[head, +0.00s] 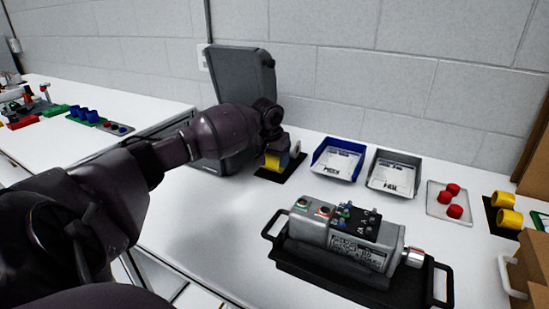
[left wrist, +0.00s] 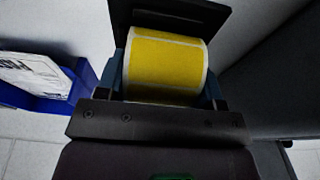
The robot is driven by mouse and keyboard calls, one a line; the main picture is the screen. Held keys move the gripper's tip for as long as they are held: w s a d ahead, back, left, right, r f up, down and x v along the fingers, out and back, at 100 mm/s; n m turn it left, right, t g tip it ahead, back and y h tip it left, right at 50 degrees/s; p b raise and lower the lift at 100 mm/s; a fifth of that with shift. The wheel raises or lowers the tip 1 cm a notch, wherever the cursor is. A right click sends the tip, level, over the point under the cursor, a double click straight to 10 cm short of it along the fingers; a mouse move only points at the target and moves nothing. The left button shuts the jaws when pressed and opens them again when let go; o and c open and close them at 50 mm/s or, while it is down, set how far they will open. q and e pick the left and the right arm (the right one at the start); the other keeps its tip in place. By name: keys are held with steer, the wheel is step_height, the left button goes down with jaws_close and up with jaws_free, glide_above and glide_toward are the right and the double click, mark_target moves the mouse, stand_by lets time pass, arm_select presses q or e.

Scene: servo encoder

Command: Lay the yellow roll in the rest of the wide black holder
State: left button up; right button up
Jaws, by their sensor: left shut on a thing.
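My left gripper (head: 276,150) is at the back middle of the table, beside the grey case. It is shut on a yellow roll (head: 272,161) with pale edges. In the left wrist view the roll (left wrist: 168,62) sits between the two fingers, its curved side toward the camera. A flat black holder (head: 290,170) lies on the table right below the gripper. A dark plate stands close behind the roll in the wrist view (left wrist: 170,14). The arm hides part of the holder, and I cannot tell whether the roll touches it. My right gripper is not in view.
A tall grey case (head: 240,80) stands just behind and left of the gripper. A blue bin (head: 322,172) and a grey bin (head: 375,182) stand to the right. A grey device (head: 345,245) on a black handled tray fills the front. Two other yellow rolls (head: 507,208) lie far right.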

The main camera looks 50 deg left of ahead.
arm_select(q)
steer(key=o, duration=1)
steer(key=shift+o, duration=0.2)
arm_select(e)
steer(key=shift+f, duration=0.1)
arm_select(q)
steer(key=p+v, duration=0.2)
steer(key=v, duration=0.8)
steer(key=shift+p, duration=0.3)
steer(key=shift+s+r, duration=0.1)
steer(key=shift+r, duration=0.25)
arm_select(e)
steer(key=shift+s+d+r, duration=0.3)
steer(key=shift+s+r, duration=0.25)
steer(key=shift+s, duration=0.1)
